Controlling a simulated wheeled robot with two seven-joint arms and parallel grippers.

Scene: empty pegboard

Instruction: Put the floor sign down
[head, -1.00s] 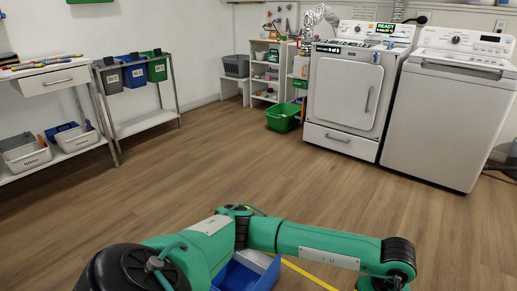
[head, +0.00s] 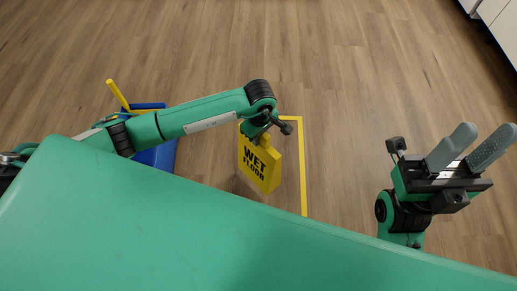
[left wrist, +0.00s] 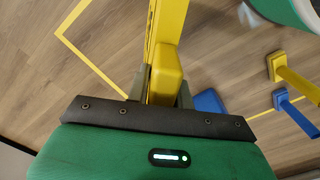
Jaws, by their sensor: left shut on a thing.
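The yellow floor sign (head: 259,163), marked "WET FLOOR", hangs upright below my left gripper (head: 263,137) in the head view. In the left wrist view the sign (left wrist: 167,30) runs up from between the fingers of my left gripper (left wrist: 165,88), which is shut on its top. The sign is beside the yellow tape line (head: 302,165) on the floor, over the area left of it. I cannot tell whether its lower edge touches the floor. My right gripper (head: 468,149) is open and empty at the right, its two grey fingers apart.
A blue container (head: 163,157) with a yellow handle (head: 118,94) stands left of the sign, partly behind my left arm. Wood floor (head: 300,60) is clear beyond the sign. White cabinets (head: 498,22) are at the top right corner.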

